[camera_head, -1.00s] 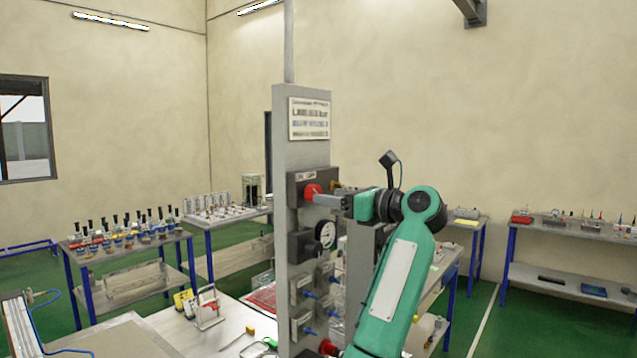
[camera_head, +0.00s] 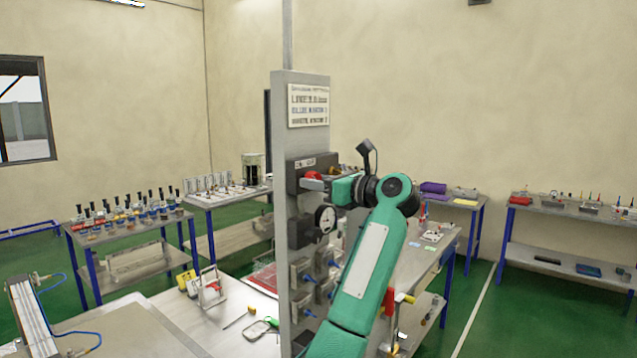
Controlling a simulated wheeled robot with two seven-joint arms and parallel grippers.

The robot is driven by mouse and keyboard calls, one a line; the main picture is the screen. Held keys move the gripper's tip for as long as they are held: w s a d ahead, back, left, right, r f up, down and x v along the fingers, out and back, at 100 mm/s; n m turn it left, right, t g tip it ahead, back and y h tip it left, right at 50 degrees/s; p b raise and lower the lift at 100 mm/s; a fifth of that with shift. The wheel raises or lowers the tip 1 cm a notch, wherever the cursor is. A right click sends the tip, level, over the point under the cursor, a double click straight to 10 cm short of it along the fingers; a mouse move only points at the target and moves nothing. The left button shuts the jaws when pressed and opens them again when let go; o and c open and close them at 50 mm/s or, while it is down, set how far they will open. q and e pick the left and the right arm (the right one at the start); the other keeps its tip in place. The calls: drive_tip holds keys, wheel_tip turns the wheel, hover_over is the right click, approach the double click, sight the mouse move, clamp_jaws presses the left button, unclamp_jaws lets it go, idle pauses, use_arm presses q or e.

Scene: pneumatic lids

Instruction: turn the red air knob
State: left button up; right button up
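The red air knob (camera_head: 312,175) sits on a dark block (camera_head: 296,177) high on the grey upright panel. The other finger is not clearly visible, so I cannot tell whether the fingers are closed on the knob.
A white sign (camera_head: 309,105) is above. Tables with parts stand behind on both sides.

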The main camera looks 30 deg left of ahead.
use_arm(q)
drive_tip(key=shift+f+m+b, duration=0.1)
drive_tip(key=shift+m+b, duration=0.4)
drive_tip(key=shift+m, duration=0.2)
drive_tip(key=m+b, duration=0.1)
drive_tip(key=m, duration=1)
drive_tip(key=m+b, duration=0.1)
drive_tip(key=m, duration=0.4)
drive_tip(key=shift+r+b, duration=0.25)
drive_tip(key=shift+b, duration=0.05)
drive_tip(key=shift+m, duration=0.4)
drive_tip(key=o, duration=1)
drive_tip(key=shift+f, duration=0.1)
